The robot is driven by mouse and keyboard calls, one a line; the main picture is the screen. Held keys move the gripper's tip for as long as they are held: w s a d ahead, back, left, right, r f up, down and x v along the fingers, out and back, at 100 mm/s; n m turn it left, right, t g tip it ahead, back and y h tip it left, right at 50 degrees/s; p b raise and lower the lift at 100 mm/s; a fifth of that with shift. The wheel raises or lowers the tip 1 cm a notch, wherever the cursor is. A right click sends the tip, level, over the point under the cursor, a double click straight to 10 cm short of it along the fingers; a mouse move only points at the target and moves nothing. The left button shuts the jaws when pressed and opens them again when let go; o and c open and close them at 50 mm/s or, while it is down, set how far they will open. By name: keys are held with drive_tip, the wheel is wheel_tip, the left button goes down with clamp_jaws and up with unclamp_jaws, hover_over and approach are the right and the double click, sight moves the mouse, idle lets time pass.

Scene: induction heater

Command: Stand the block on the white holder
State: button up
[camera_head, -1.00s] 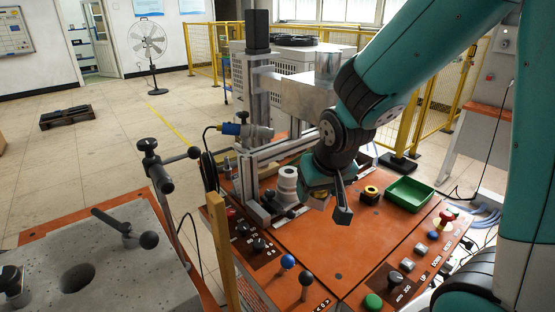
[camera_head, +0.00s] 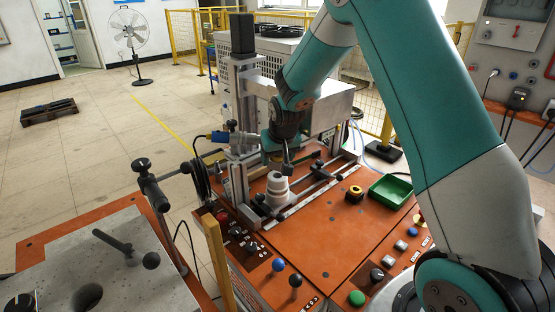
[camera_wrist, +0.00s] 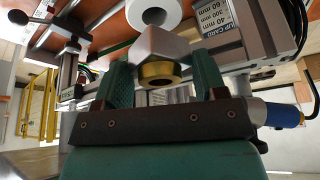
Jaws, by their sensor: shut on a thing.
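My gripper (camera_head: 286,164) is shut on a pale grey-white block (camera_wrist: 160,46). In the wrist view the block sits between the two teal fingers of my gripper (camera_wrist: 163,68), with a brass ring on the near side. The white holder (camera_head: 277,190) is a stepped round piece standing on the orange bench, with my gripper just above it in the head view. In the wrist view the holder (camera_wrist: 148,12) shows as a white ring with a dark hole, beyond the block. I cannot tell the exact gap between them. In the head view the block is hard to make out.
The heater's grey column (camera_head: 243,95) and rails stand close behind the holder. A black-and-yellow ring (camera_head: 354,193) and a green tray (camera_head: 391,191) lie to the right. Knobs and buttons line the bench front. The middle orange top (camera_head: 315,235) is clear.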

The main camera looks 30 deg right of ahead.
sight(278, 161)
wheel_tip(278, 161, down, 2)
drive_tip(key=shift+f+p, duration=0.15)
drive_tip(key=shift+p, duration=0.35)
drive_tip(key=shift+f, duration=0.25)
drive_tip(key=shift+f+b, duration=0.2)
drive_tip(key=shift+b, duration=0.1)
drive_tip(key=o, duration=1.1)
drive_tip(key=shift+s+r, duration=0.1)
drive_tip(key=shift+r, duration=0.35)
drive_tip(key=d+b+v, duration=0.1)
drive_tip(key=b+v, duration=0.1)
drive_tip(key=v, duration=0.8)
drive_tip(key=s+a+r+n+g+y, duration=0.1)
drive_tip(key=s+a+r+n, duration=0.1)
drive_tip(key=s+a, duration=0.4)
drive_tip(key=s+a+r+n+g+y, duration=0.2)
drive_tip(key=s+a, duration=0.5)
drive_tip(key=s, duration=0.6)
drive_tip(key=s+a+r+n+g+y, duration=0.1)
drive_tip(key=s+a+n, duration=0.4)
drive_tip(key=s, duration=0.5)
wheel_tip(278, 161, up, 2)
drive_tip(key=shift+s+a+r+y, duration=0.25)
drive_tip(key=shift+s+a+y, duration=0.15)
drive_tip(key=shift+a+y, duration=0.3)
